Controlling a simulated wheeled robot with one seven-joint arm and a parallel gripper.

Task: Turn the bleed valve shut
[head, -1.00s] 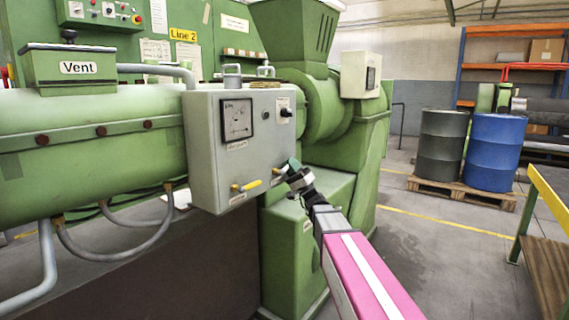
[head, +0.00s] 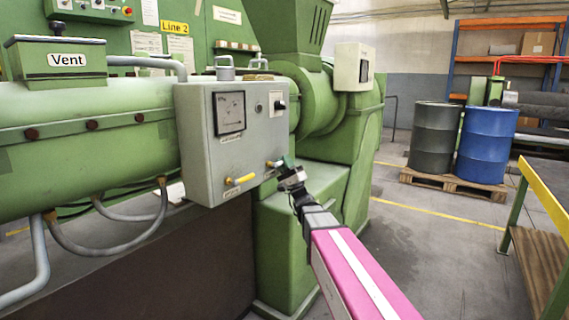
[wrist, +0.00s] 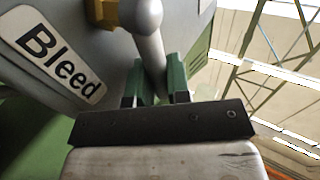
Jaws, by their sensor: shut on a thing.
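The bleed valve's silver-grey lever (wrist: 152,55) runs down from a rounded hub in the wrist view. A white "Bleed" label (wrist: 58,60) is on the grey box to its left. My gripper (wrist: 160,82) has green fingertips on both sides of the lever's lower end and is shut on it. In the head view my gripper (head: 289,163) is at the lower right of the grey control box (head: 200,150). There the valve (head: 273,164) is small and mostly covered by my gripper, so its exact angle is unclear.
A second valve with a yellow lever (head: 240,180) sits to the left on the same box. A gauge (head: 230,112) is above. The green extruder (head: 325,100) stands behind. A blue drum (head: 487,143) and a grey drum (head: 434,136) stand on a pallet at right, with open floor before them.

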